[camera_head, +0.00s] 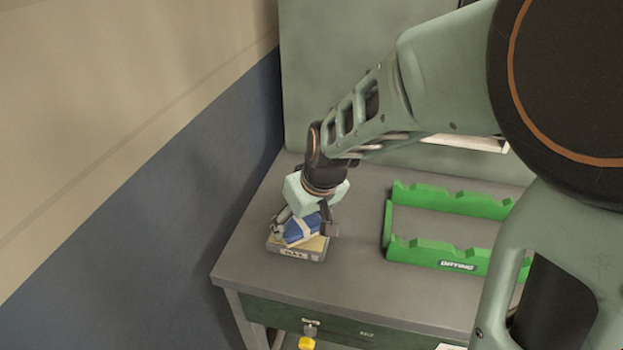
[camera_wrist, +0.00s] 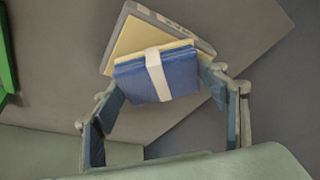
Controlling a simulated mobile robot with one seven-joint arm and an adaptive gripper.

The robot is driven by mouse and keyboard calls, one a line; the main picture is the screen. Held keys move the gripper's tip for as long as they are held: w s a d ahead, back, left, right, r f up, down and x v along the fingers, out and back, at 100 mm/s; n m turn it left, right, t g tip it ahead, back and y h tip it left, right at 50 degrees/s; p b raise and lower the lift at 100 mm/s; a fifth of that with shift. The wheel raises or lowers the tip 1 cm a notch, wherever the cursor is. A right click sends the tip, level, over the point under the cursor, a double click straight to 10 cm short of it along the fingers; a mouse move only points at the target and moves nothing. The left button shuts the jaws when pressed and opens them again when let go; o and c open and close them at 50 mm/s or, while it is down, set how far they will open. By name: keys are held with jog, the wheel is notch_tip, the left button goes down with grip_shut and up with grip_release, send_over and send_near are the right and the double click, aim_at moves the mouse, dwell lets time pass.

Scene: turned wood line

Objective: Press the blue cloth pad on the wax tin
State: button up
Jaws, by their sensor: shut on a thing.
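The blue cloth pad (camera_wrist: 138,83) has a white band around it and a pale yellowish layer along its far edge. My gripper (camera_wrist: 160,90) is shut on the pad, with a finger at each side of it. The pad also shows in the head view (camera_head: 300,230), partly hidden by my gripper (camera_head: 307,224). The wax tin (camera_head: 297,252) is a low, square grey box with lettering on its front and a yellowish top. It lies near the table's left edge, directly under the pad. The tin's far corner shows behind the pad in the wrist view (camera_wrist: 130,38). I cannot tell whether pad and wax touch.
A green notched rack (camera_head: 437,252) marked "DRYING" stands to the right on the grey table (camera_head: 345,290). Bare table lies between tin and rack. A wall (camera_head: 180,180) rises to the left, and a green panel (camera_head: 330,80) stands behind. A drawer with a lock (camera_head: 310,328) is below.

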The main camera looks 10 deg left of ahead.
aim_at(301, 224)
jog(key=shift+r+p, duration=2.25)
jog(key=shift+r, duration=1.25)
jog(key=shift+f, duration=0.1)
